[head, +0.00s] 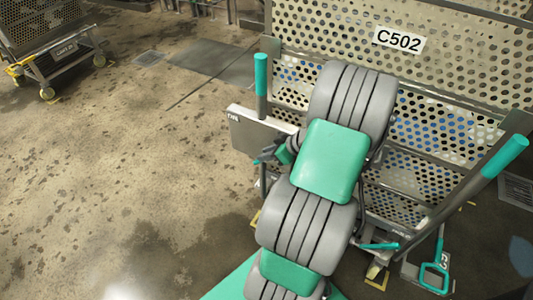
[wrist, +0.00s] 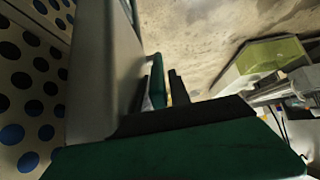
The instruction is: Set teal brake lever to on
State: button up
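The cart labelled C502 has a grey plate (head: 258,131) at its left end, with small lettering that looks like "ON" at its upper left corner. My gripper (head: 264,158) is at the lower edge of this plate, close to the cart's left post. In the wrist view my gripper (wrist: 168,88) shows narrow fingers close beside a grey panel (wrist: 102,65). I cannot tell whether a teal strip there is a finger or a lever, or whether anything is held. A low teal bar (head: 380,246) and a teal loop handle (head: 436,278) show at the lower right; which is the brake lever is unclear.
The cart's perforated basket (head: 455,65) fills the upper right. Teal-tipped push handles stand at left (head: 261,76) and right (head: 505,156). A yellow-green part (wrist: 268,58) lies right in the wrist view. Another cart (head: 55,55) stands far left; the floor between is clear.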

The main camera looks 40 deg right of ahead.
grip_shut()
jog(key=shift+r, duration=0.1)
dwell(1.2)
